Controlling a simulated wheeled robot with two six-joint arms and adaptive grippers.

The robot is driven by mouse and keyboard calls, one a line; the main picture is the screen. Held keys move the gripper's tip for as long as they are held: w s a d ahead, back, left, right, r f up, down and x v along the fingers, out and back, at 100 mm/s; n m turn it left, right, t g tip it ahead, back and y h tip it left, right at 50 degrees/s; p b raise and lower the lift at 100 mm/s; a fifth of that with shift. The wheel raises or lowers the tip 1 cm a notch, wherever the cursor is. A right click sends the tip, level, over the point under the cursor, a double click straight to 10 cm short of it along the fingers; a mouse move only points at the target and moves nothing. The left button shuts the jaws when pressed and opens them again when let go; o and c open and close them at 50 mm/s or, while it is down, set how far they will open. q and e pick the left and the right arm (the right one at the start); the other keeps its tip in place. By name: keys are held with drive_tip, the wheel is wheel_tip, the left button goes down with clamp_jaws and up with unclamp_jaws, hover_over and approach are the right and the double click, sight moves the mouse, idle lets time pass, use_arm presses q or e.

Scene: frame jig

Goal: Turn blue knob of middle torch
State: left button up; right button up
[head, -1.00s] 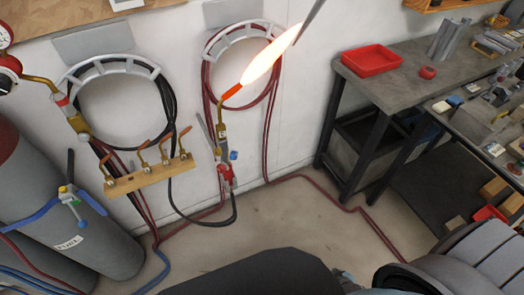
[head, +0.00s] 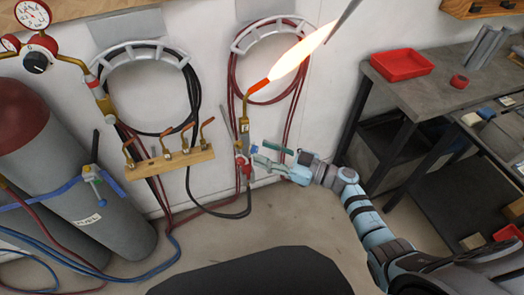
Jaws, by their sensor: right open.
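A lit torch (head: 246,130) stands upright at the wall, with a brass tube, an orange-hot tip and a long bright flame (head: 292,58). Low on its body is a red valve part (head: 243,168), with a small blue knob (head: 254,150) on its right side. My right gripper (head: 262,153) comes in from the right, its fingers open and pointing left at the blue knob. The fingertips are close to the knob; I cannot tell whether they touch it. My left gripper is not in view.
A wooden rack (head: 165,168) holding several brass tips is left of the torch. Gas cylinders (head: 105,235) with gauges (head: 33,15) stand at far left. Coiled hoses hang on the wall. A workbench (head: 430,90) with a red tray (head: 402,64) is at right.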

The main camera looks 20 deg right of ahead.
drive_tip(key=shift+x, duration=0.8)
clamp_jaws()
drive_tip(key=shift+n, duration=0.4)
drive_tip(key=n, duration=0.4)
drive_tip(key=shift+s, duration=0.1)
drive_tip(key=n, duration=0.4)
drive_tip(key=shift+n, duration=0.3)
unclamp_jaws()
